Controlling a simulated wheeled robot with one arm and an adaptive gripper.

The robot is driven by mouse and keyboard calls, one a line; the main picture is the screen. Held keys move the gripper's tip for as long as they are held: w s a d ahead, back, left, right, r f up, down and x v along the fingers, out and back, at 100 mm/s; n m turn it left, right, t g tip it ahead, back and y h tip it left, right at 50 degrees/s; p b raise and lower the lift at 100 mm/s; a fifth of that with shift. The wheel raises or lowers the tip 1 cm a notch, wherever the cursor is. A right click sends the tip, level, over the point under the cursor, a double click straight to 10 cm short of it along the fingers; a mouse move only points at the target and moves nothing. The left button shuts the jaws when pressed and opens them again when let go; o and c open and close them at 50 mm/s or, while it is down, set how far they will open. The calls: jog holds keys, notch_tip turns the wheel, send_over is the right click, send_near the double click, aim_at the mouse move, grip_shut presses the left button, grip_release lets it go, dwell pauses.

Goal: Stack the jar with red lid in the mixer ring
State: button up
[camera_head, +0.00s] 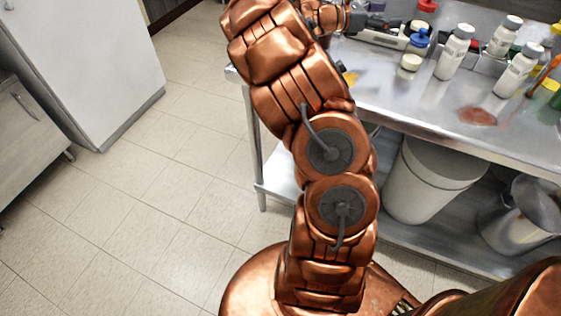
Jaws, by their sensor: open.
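A red lid (427,6) shows at the top edge of the picture, on a jar at the back of the steel table; most of the jar's body is hidden. My copper arm reaches up and over the table's left end. My dark gripper (388,22) is at the top, pointing right, just left of the red-lidded jar. It is open, and I see nothing held in it. A grey and white low device (378,36) lies under and beside the gripper. I cannot tell whether it includes the mixer ring.
A blue-lidded jar (418,43), a small cream-topped jar (411,62) and several white bottles (455,52) stand close right of the gripper. The table's (415,103) front is mostly clear, with a reddish stain (477,116). A bin (425,185) stands below.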

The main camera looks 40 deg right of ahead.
jog(key=s+a+f+m+y, duration=0.1)
jog(key=s+a+m, duration=0.1)
jog(key=a, duration=0.3)
jog(key=s+a+f+m+t+y, duration=0.1)
jog(key=s+a+m+y, duration=0.1)
jog(key=a, duration=0.4)
jog(key=s+a+m+y, duration=0.2)
jog(key=a+m, duration=0.1)
jog(key=a, duration=0.3)
jog(key=shift+s+f, duration=0.35)
jog(key=shift+f, duration=0.05)
jog(key=s+a+f+m+t+y, duration=0.1)
jog(key=s+a+f+y, duration=0.2)
jog(key=a, duration=0.9)
jog(key=s+a+f+m+t+y, duration=0.2)
jog(key=s+a+f+y, duration=0.2)
jog(key=a, duration=0.9)
jog(key=s+a+f+m+t+y, duration=0.1)
jog(key=s+a+f+m+y, duration=0.1)
jog(key=a, duration=1.1)
notch_tip(320, 180, down, 2)
jog(key=shift+s+f+t+y, duration=0.1)
jog(key=shift+s+t+y, duration=0.3)
jog(key=shift+s+y, duration=0.35)
jog(key=shift+w, duration=0.15)
notch_tip(320, 180, up, 16)
jog(key=w+t+p, duration=0.1)
jog(key=p, duration=1.3)
jog(key=shift+f, duration=0.25)
jog(key=shift+c, duration=0.4)
